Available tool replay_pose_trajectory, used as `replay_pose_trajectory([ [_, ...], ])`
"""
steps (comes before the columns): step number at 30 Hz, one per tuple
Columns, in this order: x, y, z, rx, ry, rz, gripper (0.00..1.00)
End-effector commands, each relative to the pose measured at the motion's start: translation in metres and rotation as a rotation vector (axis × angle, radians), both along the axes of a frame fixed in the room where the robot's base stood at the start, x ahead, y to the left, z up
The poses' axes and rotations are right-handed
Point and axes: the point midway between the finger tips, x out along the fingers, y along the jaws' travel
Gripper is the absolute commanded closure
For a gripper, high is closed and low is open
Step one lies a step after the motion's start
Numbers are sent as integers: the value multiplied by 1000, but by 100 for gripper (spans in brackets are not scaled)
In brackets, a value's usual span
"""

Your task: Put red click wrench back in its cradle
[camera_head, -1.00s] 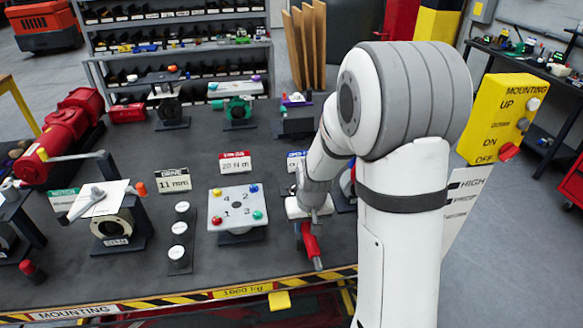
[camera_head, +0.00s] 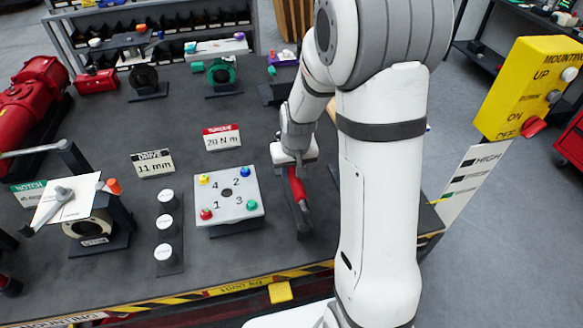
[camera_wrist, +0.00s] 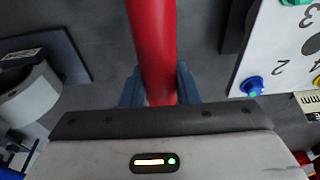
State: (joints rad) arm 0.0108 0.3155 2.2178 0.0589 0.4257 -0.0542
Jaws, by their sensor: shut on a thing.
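The red click wrench (camera_head: 298,187) is in my gripper (camera_head: 294,162), to the right of the white numbered plate. In the wrist view its red handle (camera_wrist: 153,45) runs away from me between the two blue-grey fingers of my gripper (camera_wrist: 158,88), which are shut on it. In the head view, a dark narrow stand (camera_head: 303,221) shows under and in front of the wrench. It may be the cradle. I cannot tell whether the wrench touches it. My arm hides the space to the right.
The white numbered plate (camera_head: 228,194) with coloured knobs stands close to the left of the wrench. White-topped round pieces (camera_head: 165,224) stand farther left. A "20 N m" card (camera_head: 222,140) stands behind the plate. A yellow mounting panel (camera_head: 530,85) is at the right.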

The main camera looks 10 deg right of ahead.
Motion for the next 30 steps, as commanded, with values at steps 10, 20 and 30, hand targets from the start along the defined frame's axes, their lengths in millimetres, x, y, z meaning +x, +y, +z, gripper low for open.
replay_pose_trajectory([
  [10,1,0,-12,-2,-4,0,100],
  [20,0,0,-43,-2,-3,0,100],
  [30,1,0,-58,-2,-4,0,100],
])
